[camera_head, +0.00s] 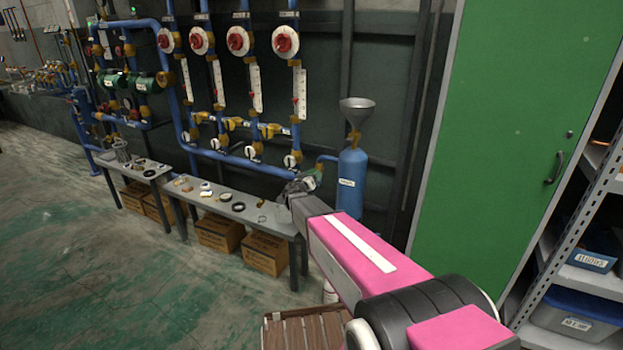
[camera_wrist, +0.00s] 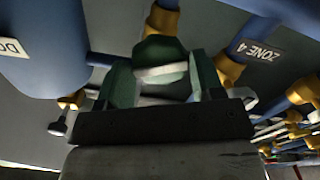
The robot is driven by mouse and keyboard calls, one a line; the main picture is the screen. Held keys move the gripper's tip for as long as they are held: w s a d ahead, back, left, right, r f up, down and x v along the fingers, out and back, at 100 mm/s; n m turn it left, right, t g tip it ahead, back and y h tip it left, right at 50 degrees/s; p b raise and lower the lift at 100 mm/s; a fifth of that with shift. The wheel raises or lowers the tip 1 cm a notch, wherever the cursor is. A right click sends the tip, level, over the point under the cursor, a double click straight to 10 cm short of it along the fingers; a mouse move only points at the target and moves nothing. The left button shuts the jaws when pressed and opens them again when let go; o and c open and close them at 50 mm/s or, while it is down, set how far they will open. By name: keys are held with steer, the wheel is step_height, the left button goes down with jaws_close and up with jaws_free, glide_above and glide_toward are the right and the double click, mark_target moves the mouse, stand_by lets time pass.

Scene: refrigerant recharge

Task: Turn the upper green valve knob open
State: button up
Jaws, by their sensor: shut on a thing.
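A green valve knob (camera_wrist: 158,47) shows at the top middle of the wrist view, on a yellow fitting and blue pipe, with a pale bar across its near side. My gripper (camera_wrist: 165,76) has one finger on each side of it and is shut on it. In the head view, my gripper (camera_head: 303,183) reaches the low pipe end left of the blue tank. A small green patch of the valve knob (camera_head: 316,171) shows there; the rest is hidden behind my gripper. How far the knob is turned cannot be told.
A blue tank (camera_head: 352,182) with a grey funnel (camera_head: 357,108) stands just right of my gripper. A grey bench (camera_head: 222,207) with small parts lies left, with cardboard boxes (camera_head: 218,233) underneath. Pipes with red knobs (camera_head: 238,41) line the wall. A green cabinet (camera_head: 520,110) is at right.

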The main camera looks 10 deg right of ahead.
steer(key=n, duration=0.4)
steer(key=shift+s+a, duration=0.1)
steer(key=shift+n, duration=2.1)
steer(key=n, duration=0.3)
steer(key=o, duration=0.9)
steer(key=shift+n, duration=0.3)
